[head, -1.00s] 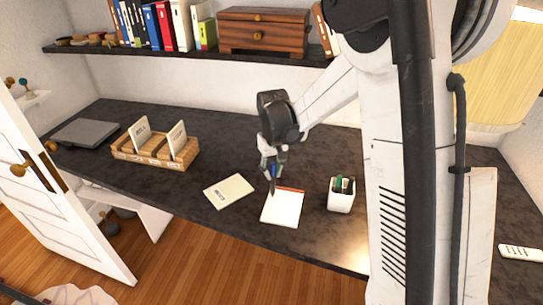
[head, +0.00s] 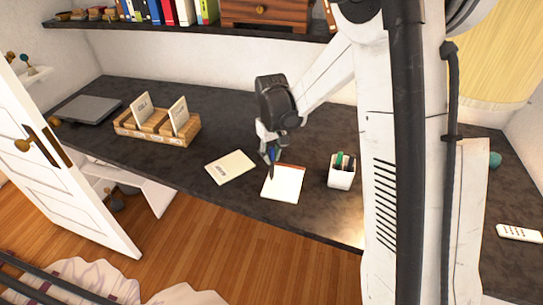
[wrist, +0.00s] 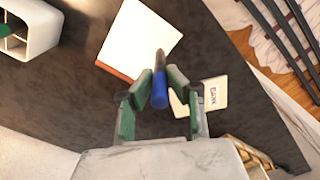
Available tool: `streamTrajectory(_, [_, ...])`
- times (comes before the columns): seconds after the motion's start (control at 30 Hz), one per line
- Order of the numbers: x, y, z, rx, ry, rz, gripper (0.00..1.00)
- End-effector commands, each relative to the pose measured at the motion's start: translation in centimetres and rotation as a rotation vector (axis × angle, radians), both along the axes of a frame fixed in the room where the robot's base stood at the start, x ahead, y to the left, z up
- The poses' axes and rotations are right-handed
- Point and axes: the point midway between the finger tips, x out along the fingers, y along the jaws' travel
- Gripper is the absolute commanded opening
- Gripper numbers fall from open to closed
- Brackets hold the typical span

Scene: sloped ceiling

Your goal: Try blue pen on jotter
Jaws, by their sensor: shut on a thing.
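My gripper (head: 269,152) is shut on the blue pen (head: 272,158), which points downward over the upper left edge of the jotter. In the wrist view the blue pen (wrist: 159,93) sits between the green-padded fingers of my gripper (wrist: 158,86), its dark end towards the jotter (wrist: 142,38). The jotter (head: 284,184) is a white pad with a reddish-brown top strip, lying flat on the dark desk. I cannot tell whether the pen tip touches the paper.
A white pen cup (head: 341,175) with pens stands right of the jotter. A cream booklet (head: 230,168) lies to its left. A wooden organiser (head: 158,130) with cards and a grey laptop (head: 88,109) are farther left. The desk's front edge (head: 310,233) is close.

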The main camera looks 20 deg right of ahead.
Motion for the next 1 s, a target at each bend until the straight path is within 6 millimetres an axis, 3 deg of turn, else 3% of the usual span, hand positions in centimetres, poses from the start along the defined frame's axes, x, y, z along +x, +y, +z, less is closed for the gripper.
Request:
streamTrajectory(0.6, [0.0, 0.0, -3.4, 0.000, 0.000, 0.000, 0.01])
streamTrajectory(1.0, [0.0, 0.0, -4.1, 0.000, 0.000, 0.000, 0.01])
